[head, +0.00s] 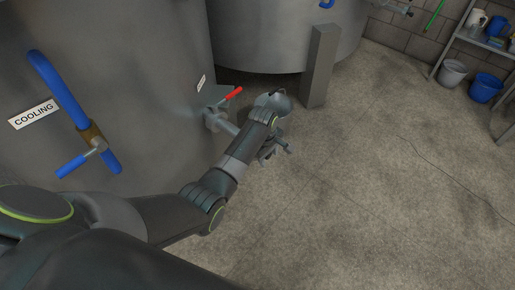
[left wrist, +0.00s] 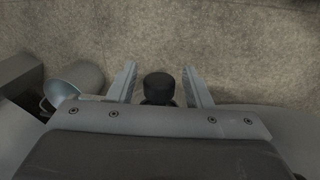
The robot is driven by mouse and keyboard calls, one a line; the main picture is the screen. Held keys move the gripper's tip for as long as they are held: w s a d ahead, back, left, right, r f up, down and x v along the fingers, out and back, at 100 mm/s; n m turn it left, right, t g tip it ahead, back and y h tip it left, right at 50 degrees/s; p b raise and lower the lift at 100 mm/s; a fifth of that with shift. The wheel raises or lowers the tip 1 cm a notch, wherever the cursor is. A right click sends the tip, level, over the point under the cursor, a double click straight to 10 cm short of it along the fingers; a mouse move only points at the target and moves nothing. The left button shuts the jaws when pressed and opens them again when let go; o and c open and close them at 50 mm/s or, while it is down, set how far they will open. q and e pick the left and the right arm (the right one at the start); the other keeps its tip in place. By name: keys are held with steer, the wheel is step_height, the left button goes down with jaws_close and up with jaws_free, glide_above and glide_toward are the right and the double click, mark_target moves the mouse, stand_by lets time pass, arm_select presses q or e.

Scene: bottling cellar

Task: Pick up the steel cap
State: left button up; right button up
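My left gripper (head: 274,154) is in front of the steel tank at left, beyond its outlet valve. In the left wrist view its two fingers (left wrist: 159,88) stand apart. A short dark round piece (left wrist: 158,86) shows between them, with a gap on each side; I cannot tell what it belongs to. A rounded grey metal piece (head: 270,101), cup-shaped in the left wrist view (left wrist: 76,84), is beside the gripper with a dark loop at its edge. It may be the steel cap, but I cannot be sure. My right gripper is out of view.
The tank (head: 150,50) carries a red-handled valve (head: 232,93) and blue pipework (head: 62,92) by a COOLING label (head: 34,115). A grey post (head: 320,66) stands behind the gripper. Buckets (head: 485,88) and a shelf are far right. The floor at right is open.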

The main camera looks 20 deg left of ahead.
arm_select(q)
steer(key=c, duration=0.9)
steer(key=shift+r, duration=0.1)
